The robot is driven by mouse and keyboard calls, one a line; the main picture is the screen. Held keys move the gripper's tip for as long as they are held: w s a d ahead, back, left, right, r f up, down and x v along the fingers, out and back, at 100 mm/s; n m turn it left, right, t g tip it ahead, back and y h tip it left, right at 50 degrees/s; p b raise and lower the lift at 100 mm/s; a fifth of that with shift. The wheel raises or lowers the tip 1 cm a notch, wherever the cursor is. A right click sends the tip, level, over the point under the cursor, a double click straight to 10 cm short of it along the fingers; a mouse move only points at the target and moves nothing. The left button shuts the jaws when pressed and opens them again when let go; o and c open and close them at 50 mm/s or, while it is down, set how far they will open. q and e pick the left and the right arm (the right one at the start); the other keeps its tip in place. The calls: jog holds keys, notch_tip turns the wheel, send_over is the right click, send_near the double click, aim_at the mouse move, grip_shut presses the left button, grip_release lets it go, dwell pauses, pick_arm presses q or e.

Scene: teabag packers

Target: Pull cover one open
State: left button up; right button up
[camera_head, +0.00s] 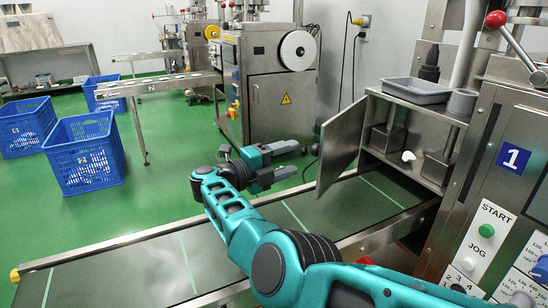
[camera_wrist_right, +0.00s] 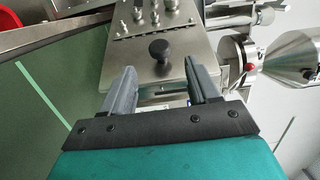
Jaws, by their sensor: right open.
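A flat metal door (camera_head: 343,146), which looks like cover one, stands swung out from the left side of the metal cabinet (camera_head: 455,150) by the panel marked 1. The cabinet front is open and its inside shows. My right gripper (camera_head: 292,160) is open and empty, left of the door and apart from it, with its fingers pointing right. In the right wrist view the open fingers (camera_wrist_right: 160,68) point toward a metal panel with a black knob (camera_wrist_right: 160,49). I cannot tell whether that panel is the door. My left gripper is not in view.
A green conveyor belt (camera_head: 150,262) runs below my right arm. A grey tray (camera_head: 418,91) sits on the cabinet. The button panel (camera_head: 483,240) is at the right. Blue crates (camera_head: 84,152) and another machine (camera_head: 275,105) stand behind on the green floor.

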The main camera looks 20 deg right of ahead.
jog(key=shift+v, duration=2)
